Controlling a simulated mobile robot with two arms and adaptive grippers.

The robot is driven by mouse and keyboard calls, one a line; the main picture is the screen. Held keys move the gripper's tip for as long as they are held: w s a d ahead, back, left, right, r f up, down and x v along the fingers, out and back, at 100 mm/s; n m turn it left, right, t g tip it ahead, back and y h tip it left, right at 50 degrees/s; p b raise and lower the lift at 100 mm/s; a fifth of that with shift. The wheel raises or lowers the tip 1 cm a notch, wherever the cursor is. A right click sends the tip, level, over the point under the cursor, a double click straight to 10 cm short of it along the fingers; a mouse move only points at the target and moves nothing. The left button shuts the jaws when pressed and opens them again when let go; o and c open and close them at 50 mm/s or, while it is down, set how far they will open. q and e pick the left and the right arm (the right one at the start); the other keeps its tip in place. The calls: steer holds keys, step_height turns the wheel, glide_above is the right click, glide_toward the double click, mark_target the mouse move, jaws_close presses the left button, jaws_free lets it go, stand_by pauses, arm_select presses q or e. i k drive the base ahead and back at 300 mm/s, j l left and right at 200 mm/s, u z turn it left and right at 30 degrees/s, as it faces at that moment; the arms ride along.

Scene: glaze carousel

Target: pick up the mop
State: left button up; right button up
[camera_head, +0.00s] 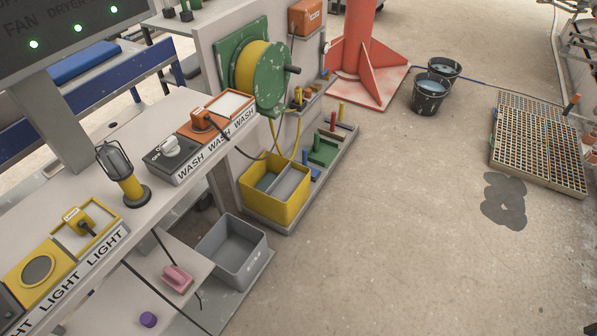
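I cannot make out a mop in the head view. Two dark buckets with light speckles stand on the floor at the upper right, a nearer bucket (428,101) and a farther bucket (455,72); bluish water shows in them. A short orange-red upright handle (571,104) stands at the right edge by a slatted pallet; what it belongs to is unclear. Neither of my grippers is in view.
The pallet (540,155) lies right. The middle floor is clear except a dark wet patch (503,202).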

mark_target(315, 174)
steer(key=i+l, duration=0.1)
steer(key=l, duration=0.15)
steer(key=i+l+u, duration=0.15)
steer(key=i+l, duration=0.2)
steer(key=i, duration=0.2)
steer(key=i+l+u, duration=0.15)
steer(key=i+l, duration=0.3)
